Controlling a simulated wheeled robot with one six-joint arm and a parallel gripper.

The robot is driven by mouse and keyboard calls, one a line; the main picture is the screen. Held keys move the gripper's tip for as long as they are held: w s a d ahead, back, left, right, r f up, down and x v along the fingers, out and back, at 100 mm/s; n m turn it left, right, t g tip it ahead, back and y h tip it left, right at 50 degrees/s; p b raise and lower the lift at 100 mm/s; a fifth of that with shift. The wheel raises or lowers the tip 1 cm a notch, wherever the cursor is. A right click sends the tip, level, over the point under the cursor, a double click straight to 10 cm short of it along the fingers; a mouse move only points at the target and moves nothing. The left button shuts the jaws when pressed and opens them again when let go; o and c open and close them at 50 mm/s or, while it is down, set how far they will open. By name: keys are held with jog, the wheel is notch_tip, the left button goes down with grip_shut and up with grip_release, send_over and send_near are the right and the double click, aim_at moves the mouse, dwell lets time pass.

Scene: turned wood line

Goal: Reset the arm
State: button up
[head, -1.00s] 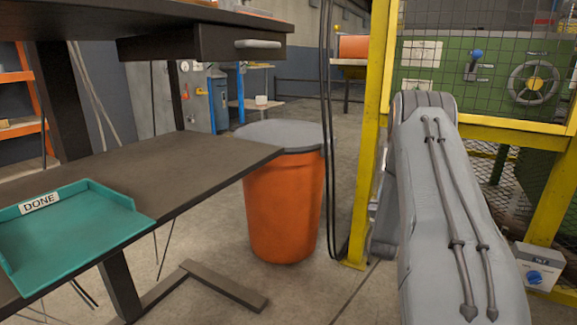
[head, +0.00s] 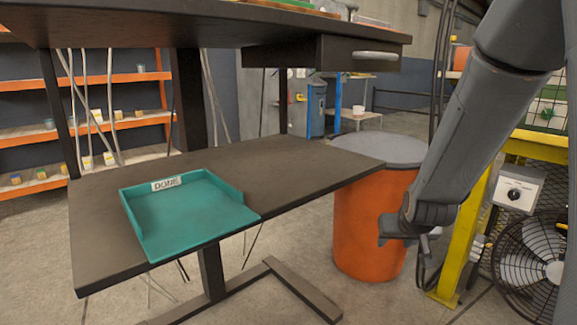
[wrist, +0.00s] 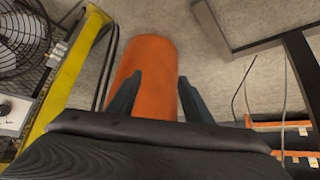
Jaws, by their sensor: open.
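My gripper (wrist: 150,97) is open and empty in the wrist view, its two dark fingers apart with the orange bin (wrist: 148,70) seen beyond them. In the head view my arm comes down from the upper right, and its end (head: 408,232) hangs in front of the orange bin (head: 362,225). The fingers are hard to make out there. The gripper is right of the dark table and touches nothing that I can see.
A dark table (head: 110,240) bears an empty teal tray (head: 195,210) labelled DONE. A shelf with a drawer (head: 355,55) overhangs it. A yellow post (head: 462,240), a fan (head: 528,265) and a control box (head: 515,190) stand at the right. Orange racks (head: 140,122) stand behind.

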jog(key=s+a+n+g+y, duration=0.1)
jog(key=s+a+g, duration=0.3)
jog(key=s, duration=0.5)
jog(key=s+a+n+g, duration=0.1)
jog(key=s+a, duration=0.4)
jog(key=s, duration=0.5)
jog(key=s+a+r+n+g+y+p, duration=0.1)
jog(key=s+a+r+n+p, duration=0.15)
jog(key=s+a+r, duration=0.5)
jog(key=s+a+r+n+g+y+p, duration=0.15)
jog(key=s+a+r+n, duration=0.25)
jog(key=s+a, duration=0.7)
jog(key=d+r+m+p, duration=0.2)
jog(key=d+r+p, duration=0.4)
jog(key=r+p, duration=0.3)
jog(key=w+d+r+m+h+p, duration=0.1)
jog(key=d+r+m+p, duration=0.1)
jog(key=d+r+p, duration=0.4)
jog(key=w+d+r+m+h+p, duration=0.1)
jog(key=d+r+m+p, duration=0.2)
jog(key=r+p, duration=1)
jog(key=d+p, duration=0.3)
jog(key=p, duration=0.6)
jog(key=shift+w+d+r, duration=0.2)
jog(key=shift+d+r, duration=0.15)
